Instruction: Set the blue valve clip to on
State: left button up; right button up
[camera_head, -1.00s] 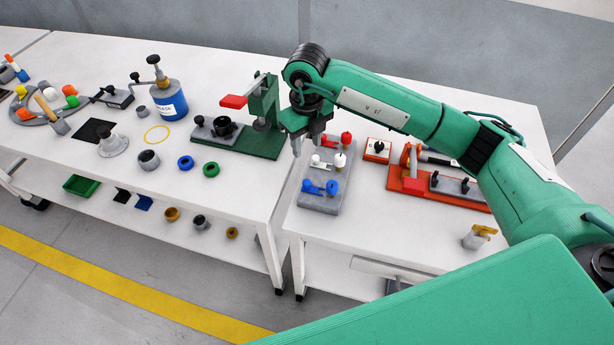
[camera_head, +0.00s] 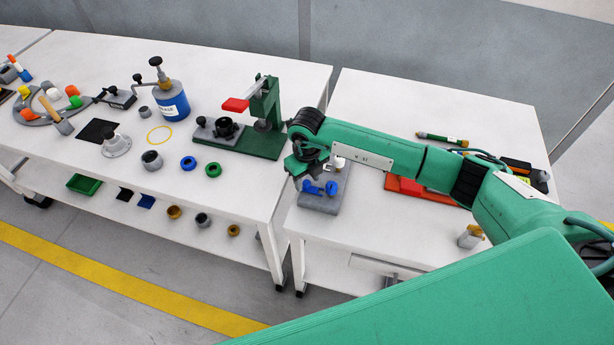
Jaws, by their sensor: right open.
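The blue valve clip (camera_head: 320,188) sits at the near end of a grey board (camera_head: 322,205) on the right table. It has a blue lever and a blue knob. A white clip (camera_head: 337,163) behind it is partly covered by my right arm, and the red clip is hidden. My right gripper (camera_head: 299,180) is just left of and above the blue clip, pointing down. It is open and looks empty; its fingertips are small and partly hidden. I cannot tell whether it touches the clip. My left gripper is not in view.
A green press (camera_head: 262,115) with a red handle stands left of my right gripper on the long table. A red base (camera_head: 400,186) lies partly under my arm. A small metal block (camera_head: 470,236) stands near the front edge. Bare table lies right of the board.

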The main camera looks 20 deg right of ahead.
aim_at(317, 191)
grip_shut()
jog(key=shift+s+d, duration=0.45)
jog(key=shift+d, duration=0.2)
jog(key=shift+s+d, duration=0.4)
jog(key=shift+d, duration=0.2)
jog(key=shift+c, duration=0.7)
grip_release()
jog(key=shift+o, duration=0.7)
jog(key=shift+d, duration=0.15)
